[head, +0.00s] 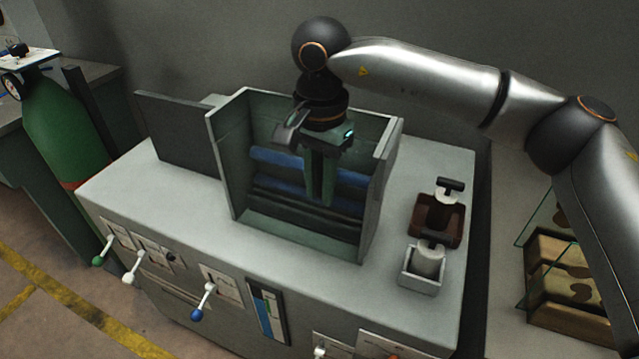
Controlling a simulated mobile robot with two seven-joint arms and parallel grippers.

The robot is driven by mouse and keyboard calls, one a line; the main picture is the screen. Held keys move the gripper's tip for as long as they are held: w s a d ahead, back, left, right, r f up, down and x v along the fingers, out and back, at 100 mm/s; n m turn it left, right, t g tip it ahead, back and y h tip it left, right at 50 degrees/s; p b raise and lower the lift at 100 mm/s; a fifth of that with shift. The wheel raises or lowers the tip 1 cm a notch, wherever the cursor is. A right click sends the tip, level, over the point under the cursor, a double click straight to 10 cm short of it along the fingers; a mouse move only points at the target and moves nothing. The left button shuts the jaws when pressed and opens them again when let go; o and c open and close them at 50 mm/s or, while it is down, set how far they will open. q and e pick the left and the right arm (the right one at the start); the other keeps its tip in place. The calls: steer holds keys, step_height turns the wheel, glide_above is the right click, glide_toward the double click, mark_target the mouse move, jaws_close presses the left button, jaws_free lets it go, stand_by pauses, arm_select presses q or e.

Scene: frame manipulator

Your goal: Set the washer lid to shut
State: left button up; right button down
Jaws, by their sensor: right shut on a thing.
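An open-topped grey-green box (222,166), which looks like the washer tub, stands on a grey cabinet. Blue and dark bars (272,159) lie across its inside. A dark flat panel (180,132) stands raised at the box's left; it may be the washer lid, but I cannot tell for sure. My right gripper (320,196) points down inside the box, in front of the bars. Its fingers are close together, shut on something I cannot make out. My left gripper is not in view.
The cabinet front has green, white and blue levers (198,313). A brown holder (452,221) and a white holder (421,281) with black-handled pieces stand at the right. A green cylinder (62,128) stands at the far left. Wooden boxes (565,282) are at the far right.

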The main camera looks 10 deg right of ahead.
steer(key=c, duration=0.8)
jaws_free()
steer(key=shift+s+d, duration=0.15)
steer(key=shift+d, duration=0.1)
steer(key=shift+o, duration=0.2)
steer(key=shift+r, duration=0.1)
step_height(320, 180, up, 12)
steer(key=shift+r, duration=0.2)
